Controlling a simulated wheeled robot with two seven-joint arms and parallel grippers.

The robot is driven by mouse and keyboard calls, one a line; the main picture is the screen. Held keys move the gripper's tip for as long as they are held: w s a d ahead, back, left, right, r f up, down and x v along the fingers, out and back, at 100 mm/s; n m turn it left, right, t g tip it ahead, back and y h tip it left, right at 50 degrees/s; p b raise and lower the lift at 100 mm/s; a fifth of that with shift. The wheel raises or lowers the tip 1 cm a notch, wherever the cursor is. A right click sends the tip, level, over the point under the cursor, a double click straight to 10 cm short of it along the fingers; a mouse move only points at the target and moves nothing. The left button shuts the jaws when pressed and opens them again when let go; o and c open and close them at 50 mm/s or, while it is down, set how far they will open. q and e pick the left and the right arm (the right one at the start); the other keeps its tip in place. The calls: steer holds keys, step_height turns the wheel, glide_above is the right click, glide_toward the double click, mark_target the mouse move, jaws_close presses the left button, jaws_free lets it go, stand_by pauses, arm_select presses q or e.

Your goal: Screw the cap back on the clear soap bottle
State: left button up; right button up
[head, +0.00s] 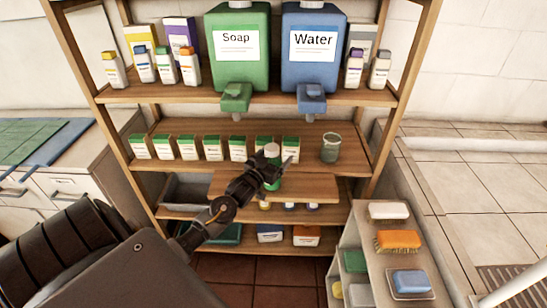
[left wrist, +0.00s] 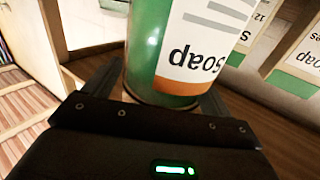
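The soap bottle (head: 273,184) is green in its lower part with a pale top, and stands upright at the pull-out board in the middle of the shelf unit. In the left wrist view the bottle (left wrist: 148,50) fills the space between the fingers; its white label reads "Soap" upside down, with an orange band. My left gripper (head: 279,158) reaches in from the left, with a finger against each side of the bottle. I cannot tell whether the pale top is a cap, and no separate loose cap can be made out. My right gripper is out of view.
Several green-and-white soap boxes (head: 188,147) line the shelf behind the bottle, with a glass beaker (head: 331,148) at right. The green Soap dispenser (head: 238,70) and blue Water dispenser (head: 313,75) overhang from above. The pull-out board (head: 315,188) is clear at right. Brushes (head: 398,241) lie on the right-hand stand.

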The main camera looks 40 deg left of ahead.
arm_select(q)
steer(key=shift+r, duration=0.15)
steer(key=shift+s, duration=0.25)
steer(key=s+d+b, duration=0.1)
steer(key=s, duration=1)
steer(key=shift+s+d+b, duration=0.2)
steer(key=shift+b, duration=0.2)
